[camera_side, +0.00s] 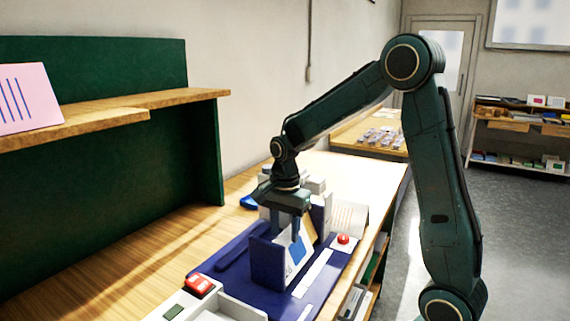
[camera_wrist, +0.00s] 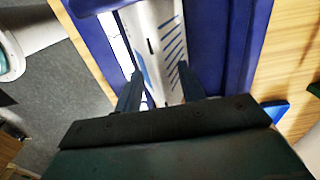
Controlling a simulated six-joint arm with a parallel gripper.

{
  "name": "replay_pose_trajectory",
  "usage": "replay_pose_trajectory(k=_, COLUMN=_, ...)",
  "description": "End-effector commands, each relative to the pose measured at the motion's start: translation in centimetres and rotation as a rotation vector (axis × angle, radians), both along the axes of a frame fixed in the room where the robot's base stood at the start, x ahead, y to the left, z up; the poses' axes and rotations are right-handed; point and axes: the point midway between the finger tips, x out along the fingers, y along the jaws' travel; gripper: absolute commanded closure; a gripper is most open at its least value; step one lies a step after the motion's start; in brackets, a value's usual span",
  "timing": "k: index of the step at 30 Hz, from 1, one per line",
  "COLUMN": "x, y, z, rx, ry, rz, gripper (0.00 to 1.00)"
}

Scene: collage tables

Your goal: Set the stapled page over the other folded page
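My gripper (camera_side: 285,233) points straight down over the dark blue work tray (camera_side: 229,258). Its two fingers stand apart, and they also show in the wrist view (camera_wrist: 158,92). A white folded page (camera_wrist: 152,50) with blue stripes and dark, staple-like marks along its fold lies between and below the fingers, one finger on each side. In the side view a white page with a blue patch (camera_side: 296,258) stands tilted beside a blue upright wall. Whether the fingertips touch the page cannot be told. A pink page with blue stripes (camera_side: 27,97) leans on the wooden shelf at the left.
A red button (camera_side: 343,239) sits at the tray's right side. A white device with a red switch (camera_side: 199,285) is in front. The wooden table (camera_side: 120,262) is clear at left.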

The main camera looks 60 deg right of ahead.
Motion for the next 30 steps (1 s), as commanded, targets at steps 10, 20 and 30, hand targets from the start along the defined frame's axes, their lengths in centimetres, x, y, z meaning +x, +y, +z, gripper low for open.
replay_pose_trajectory(k=10, x=0.0, y=0.0, z=0.0, rx=0.0, ry=0.0, rz=0.0, gripper=0.86)
replay_pose_trajectory(k=20, x=0.0, y=0.0, z=0.2, rx=0.0, ry=-0.001, rz=0.0, gripper=0.87)
replay_pose_trajectory(k=30, x=0.0, y=0.0, z=1.8, rx=0.0, ry=-0.001, rz=0.0, gripper=0.87)
